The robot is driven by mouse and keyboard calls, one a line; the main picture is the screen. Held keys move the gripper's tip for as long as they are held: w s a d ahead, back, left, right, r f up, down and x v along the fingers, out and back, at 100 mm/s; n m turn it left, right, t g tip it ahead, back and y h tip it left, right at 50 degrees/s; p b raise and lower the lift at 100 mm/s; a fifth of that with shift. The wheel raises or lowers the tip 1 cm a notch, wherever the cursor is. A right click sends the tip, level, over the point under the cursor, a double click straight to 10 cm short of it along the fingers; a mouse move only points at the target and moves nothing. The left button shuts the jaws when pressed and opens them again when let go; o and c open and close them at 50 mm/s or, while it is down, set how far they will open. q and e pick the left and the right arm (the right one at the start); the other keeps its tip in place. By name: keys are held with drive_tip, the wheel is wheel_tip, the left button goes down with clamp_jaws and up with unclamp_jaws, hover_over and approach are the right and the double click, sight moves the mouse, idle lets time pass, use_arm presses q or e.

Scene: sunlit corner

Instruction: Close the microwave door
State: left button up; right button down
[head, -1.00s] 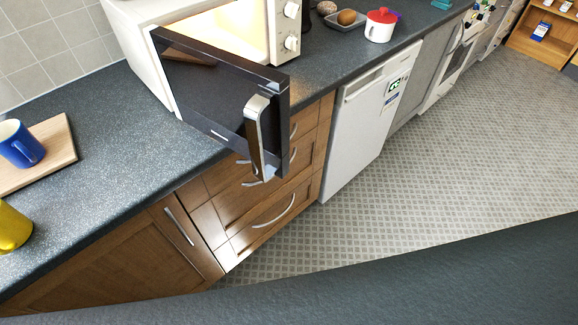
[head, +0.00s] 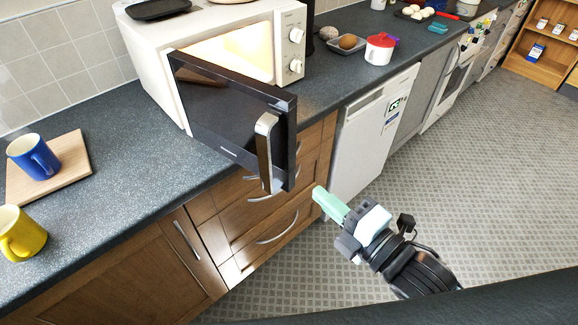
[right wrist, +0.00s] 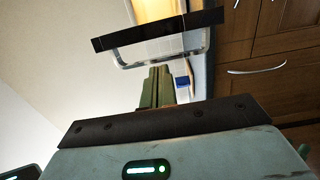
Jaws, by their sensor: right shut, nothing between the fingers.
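The white microwave (head: 150,50) stands on the counter with its lit inside showing. Its dark door (head: 230,110) is swung open and sticks out past the counter's front edge. The silver door handle (head: 265,150) is on the door's outer face, near its free edge. My right gripper (head: 322,194) has green fingers, shut and empty, to the right of the door's free edge and apart from it in the head view. In the right wrist view the shut fingers (right wrist: 157,84) point toward the door (right wrist: 160,30) and its handle (right wrist: 165,58). My left gripper is not in view.
A blue mug (head: 32,158) on a wooden board (head: 70,176) and a yellow mug (head: 20,235) stand on the counter's left part. A red-lidded pot (head: 379,50) stands right of the microwave. Drawers (head: 265,220) and a white dishwasher (head: 365,140) are below. Floor (head: 480,150) is clear at right.

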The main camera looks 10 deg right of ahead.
sight(289, 168)
drive_tip(key=p+x, duration=0.1)
drive_tip(key=x, duration=0.9)
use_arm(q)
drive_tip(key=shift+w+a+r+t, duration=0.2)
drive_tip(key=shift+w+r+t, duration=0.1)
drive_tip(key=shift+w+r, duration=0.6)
use_arm(e)
drive_tip(key=shift+f, duration=0.1)
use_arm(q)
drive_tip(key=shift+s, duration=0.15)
use_arm(e)
drive_tip(key=shift+w, duration=0.1)
